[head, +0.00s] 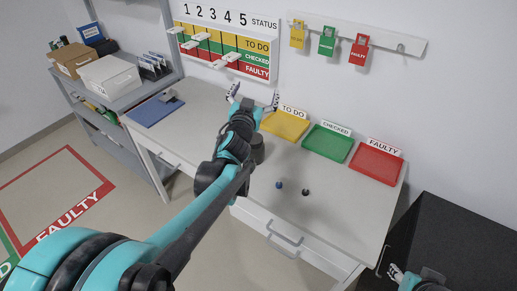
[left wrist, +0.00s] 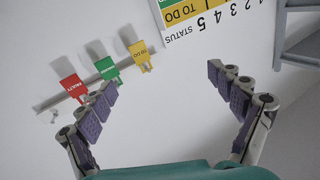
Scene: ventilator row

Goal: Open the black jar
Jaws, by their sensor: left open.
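A dark grey-black jar (head: 258,150) stands on the white table, partly hidden behind my left arm; whether its lid is on cannot be told. My left gripper (head: 254,95) is open and empty, raised beyond the jar toward the wall, with its fingers spread. In the left wrist view, my left gripper (left wrist: 166,80) has nothing between its purple-padded fingers but the wall behind. The jar does not show there. Part of my right gripper (head: 405,277) shows at the bottom right, away from the jar; its fingers are not clear.
A small blue piece (head: 279,185) and a small black piece (head: 306,192) lie in front of the jar. Yellow (head: 285,125), green (head: 328,142) and red (head: 376,164) trays line the back. A blue mat (head: 152,111) lies left. A black surface (head: 455,245) stands right.

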